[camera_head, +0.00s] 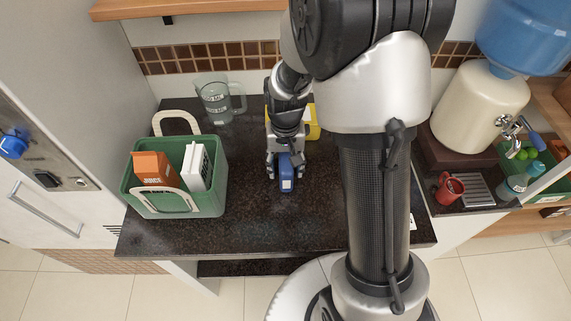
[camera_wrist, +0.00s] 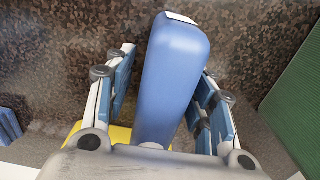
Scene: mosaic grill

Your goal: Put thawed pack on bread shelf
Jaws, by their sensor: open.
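A blue pack (camera_head: 287,184) with a small pale label is on the dark counter, near the middle. In the wrist view the blue pack (camera_wrist: 172,75) lies lengthwise between my two fingers, its white-labelled end pointing away. My gripper (camera_head: 286,163) is low over the counter, open, with its fingers on either side of the pack. In the wrist view my gripper (camera_wrist: 166,85) shows a gap beside the pack on each side. No shelf in view is marked as the bread shelf.
A green basket (camera_head: 203,208) with an orange juice carton (camera_head: 152,167) and a white carton (camera_head: 195,167) stands left. A measuring jug (camera_head: 214,102) stands behind it. A yellow object (camera_head: 313,124) is just behind my gripper. A wooden shelf (camera_head: 200,6) runs above. The counter's front is clear.

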